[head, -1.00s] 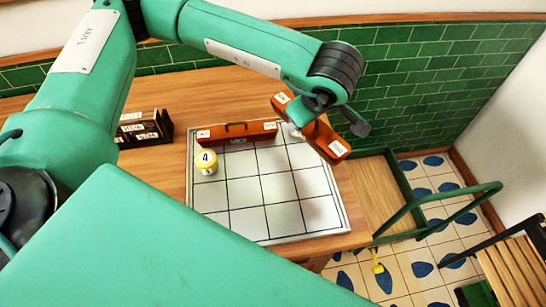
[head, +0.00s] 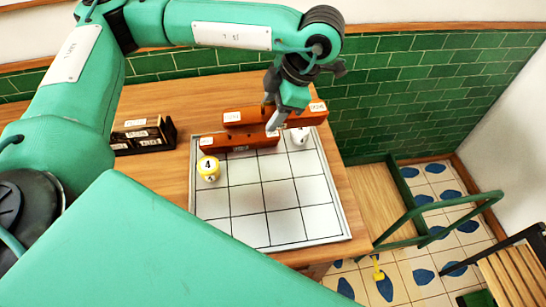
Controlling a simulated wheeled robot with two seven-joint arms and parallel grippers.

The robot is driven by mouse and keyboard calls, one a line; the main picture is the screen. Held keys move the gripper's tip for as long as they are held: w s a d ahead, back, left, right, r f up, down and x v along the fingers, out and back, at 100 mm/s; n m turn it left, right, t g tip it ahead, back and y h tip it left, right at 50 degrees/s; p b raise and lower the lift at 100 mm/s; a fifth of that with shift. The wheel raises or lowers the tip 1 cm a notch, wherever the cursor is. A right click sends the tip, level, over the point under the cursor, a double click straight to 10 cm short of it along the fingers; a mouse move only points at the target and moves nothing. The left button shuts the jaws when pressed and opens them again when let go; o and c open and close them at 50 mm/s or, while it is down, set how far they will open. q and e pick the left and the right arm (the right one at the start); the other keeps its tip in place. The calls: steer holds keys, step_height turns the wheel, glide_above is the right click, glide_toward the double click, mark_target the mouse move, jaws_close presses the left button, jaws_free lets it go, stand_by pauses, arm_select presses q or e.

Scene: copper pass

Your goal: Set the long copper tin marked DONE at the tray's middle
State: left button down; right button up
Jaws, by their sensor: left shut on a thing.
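My left gripper (head: 272,115) is shut on a long copper tin (head: 306,117) and holds it above the back edge of the tray (head: 344,228). The held tin lies nearly level, running left to right, with white labels at its ends too small to read. A second long copper tin (head: 215,143) rests on the tray's back left part, just in front of the held one in the picture, its label also unreadable. Whether the two tins touch, I cannot tell. The tray is pale with a dark grid, and its middle is bare. My right gripper is not in view.
A yellow and white piece marked 4 (head: 208,169) stands on the tray's left side. A small white thing (head: 299,137) stands at its back right. A black rack with labels (head: 145,134) is left of the tray. A green tiled wall (head: 420,90) rises behind.

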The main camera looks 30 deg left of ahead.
arm_select(q)
step_height(320, 180, down, 14)
steer(key=shift+r, duration=0.2)
step_height(320, 180, down, 3)
steer(key=shift+r+p, duration=0.1)
steer(key=shift+p, duration=0.45)
steer(key=c, duration=1)
jaws_free()
steer(key=o, duration=0.4)
steer(key=shift+c, duration=0.2)
